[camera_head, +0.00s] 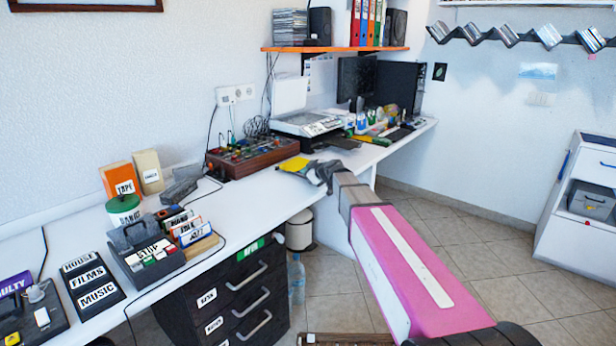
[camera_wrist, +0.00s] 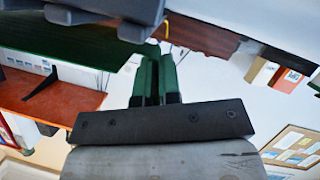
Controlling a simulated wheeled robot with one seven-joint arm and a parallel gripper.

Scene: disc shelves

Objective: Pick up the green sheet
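A broad dark green flat surface (camera_wrist: 60,42) fills the upper left of the wrist view. I cannot tell whether it is the green sheet. Small green items (camera_head: 370,138) lie on the desk before the monitor in the head view, too small to make out. My gripper (camera_head: 318,172) is over the desk's front edge, beside a yellow flat piece (camera_head: 293,164). In the wrist view my gripper's two green-looking fingers (camera_wrist: 157,62) are close together. Their tips are near a grey object that crosses the top, and I cannot tell whether anything is between them.
The white desk (camera_head: 262,196) carries a brown control box (camera_head: 252,156) and a scanner (camera_head: 306,123). An orange shelf (camera_head: 335,49) hangs above. Boxes and label holders crowd the desk's left end. Black drawers (camera_head: 240,295) stand below. The tiled floor at right is open.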

